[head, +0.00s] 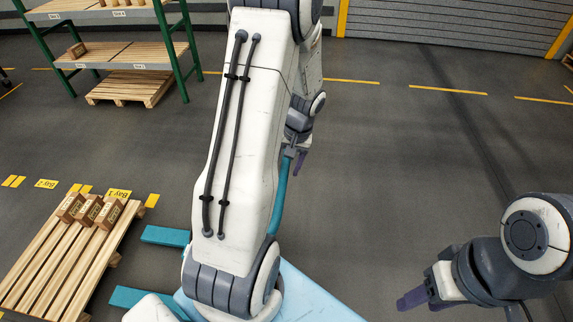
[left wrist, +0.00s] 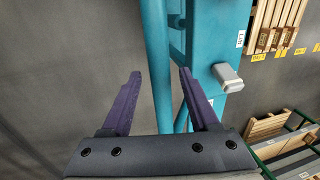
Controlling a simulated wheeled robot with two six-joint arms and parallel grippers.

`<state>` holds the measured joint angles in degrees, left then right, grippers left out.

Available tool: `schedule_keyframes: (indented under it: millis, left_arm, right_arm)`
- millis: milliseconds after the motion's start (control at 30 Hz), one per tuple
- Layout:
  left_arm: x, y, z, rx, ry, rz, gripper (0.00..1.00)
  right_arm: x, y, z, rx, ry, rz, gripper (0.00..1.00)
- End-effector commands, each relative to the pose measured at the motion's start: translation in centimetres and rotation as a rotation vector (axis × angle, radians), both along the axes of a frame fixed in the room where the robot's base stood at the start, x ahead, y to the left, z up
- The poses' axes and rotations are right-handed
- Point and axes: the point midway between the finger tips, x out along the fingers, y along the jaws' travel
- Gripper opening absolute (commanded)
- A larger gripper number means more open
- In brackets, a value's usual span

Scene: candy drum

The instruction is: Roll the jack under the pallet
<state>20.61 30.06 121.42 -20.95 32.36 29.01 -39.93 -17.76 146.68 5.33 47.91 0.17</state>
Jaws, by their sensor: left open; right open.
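The teal pallet jack shows in the head view by its two fork tips (head: 165,236) and its handle (head: 281,200); my left arm hides much of it. The forks point left toward a wooden pallet (head: 40,262) that carries several small boxes (head: 90,209). The fork tips are apart from the pallet. My left gripper (head: 302,160) is open at the upper end of the handle. In the left wrist view, a teal bar (left wrist: 158,60) runs between its purple fingers (left wrist: 163,98); contact cannot be told. My right gripper (head: 412,299) is open and empty above the floor.
A green shelf rack (head: 118,58) stands at the back left, with an empty pallet (head: 130,89) under it. Yellow bay marks (head: 119,194) lie on the floor behind the loaded pallet. The floor in the middle and right is clear.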

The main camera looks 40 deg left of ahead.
Motion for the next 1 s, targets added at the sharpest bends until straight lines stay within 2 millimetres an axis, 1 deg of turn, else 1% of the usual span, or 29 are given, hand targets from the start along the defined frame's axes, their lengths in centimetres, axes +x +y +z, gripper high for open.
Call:
schedule_keyframes:
  millis: [133,167,200,300,1000]
  left_arm:
    - [-0.02,0.01,0.0,0.0,0.0,0.0,0.61]
    - [-0.02,0.02,0.01,-0.001,0.001,0.0,0.5]
    - [-0.02,0.02,0.02,-0.001,0.001,0.0,0.34]
    - [-0.02,0.02,0.02,-0.001,0.001,0.0,0.0]
    - [0.01,-0.01,0.07,0.0,0.0,0.001,0.0]
  right_arm:
    - [0.0,0.0,-0.01,0.0,0.0,0.0,0.5]
    - [0.0,0.0,-0.01,0.0,0.0,0.0,0.5]
    - [0.0,0.0,-0.01,0.0,0.0,0.0,0.5]
    - [0.0,0.0,-0.01,0.0,0.0,0.0,0.5]
    - [0.0,0.0,0.0,0.0,0.0,0.0,0.5]
